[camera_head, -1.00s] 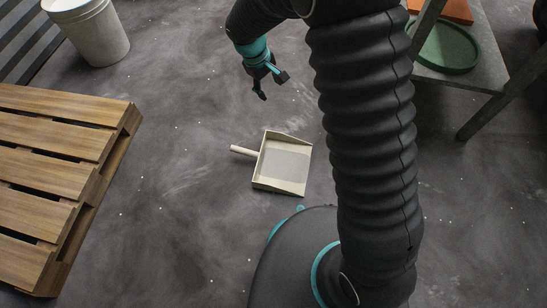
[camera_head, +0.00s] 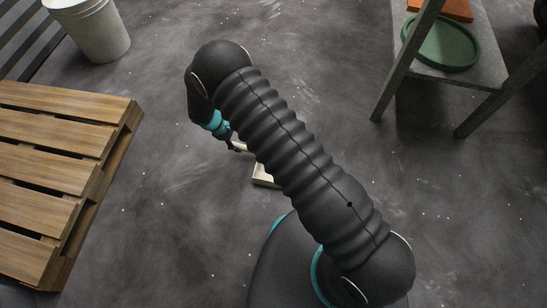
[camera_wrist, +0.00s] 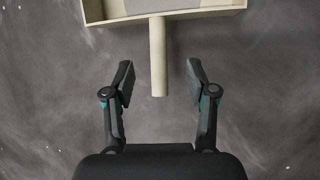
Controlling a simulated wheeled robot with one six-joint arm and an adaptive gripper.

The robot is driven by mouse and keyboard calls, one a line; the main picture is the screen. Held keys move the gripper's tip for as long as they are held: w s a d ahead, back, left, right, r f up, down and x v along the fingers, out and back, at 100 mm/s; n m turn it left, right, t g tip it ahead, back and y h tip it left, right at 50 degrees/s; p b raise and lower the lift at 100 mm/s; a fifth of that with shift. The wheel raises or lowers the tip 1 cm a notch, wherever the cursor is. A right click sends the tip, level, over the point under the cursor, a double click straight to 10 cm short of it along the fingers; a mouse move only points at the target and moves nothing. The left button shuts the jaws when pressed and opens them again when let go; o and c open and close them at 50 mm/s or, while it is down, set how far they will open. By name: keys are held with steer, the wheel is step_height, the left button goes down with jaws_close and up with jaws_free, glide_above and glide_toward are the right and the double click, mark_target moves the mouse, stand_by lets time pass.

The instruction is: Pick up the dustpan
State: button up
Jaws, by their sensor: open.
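The cream dustpan lies on the dark floor. In the head view only a corner of the dustpan (camera_head: 264,175) and part of its handle (camera_head: 240,146) show, the rest hidden behind my arm. In the wrist view its pan (camera_wrist: 97,12) is cut off by the top edge, and its round handle (camera_wrist: 158,60) points down toward my gripper. My gripper (camera_wrist: 158,78) is open, with one finger on each side of the handle's end. A gap shows on both sides. I cannot tell how high the fingers are above the floor.
A wooden pallet (camera_head: 62,157) lies at the left. A white bucket (camera_head: 98,32) stands at the top left. A grey shelf (camera_head: 480,68) with a green tray (camera_head: 462,48) and an orange item (camera_head: 452,10) is at the top right. The floor (camera_head: 170,220) between pallet and base is clear.

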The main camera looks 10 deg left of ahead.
steer(key=x, duration=0.5)
steer(key=shift+d+f, duration=0.2)
steer(key=shift+f, duration=0.1)
steer(key=shift+x, duration=2.65)
steer(key=shift+w+d+r, duration=0.15)
jaws_close()
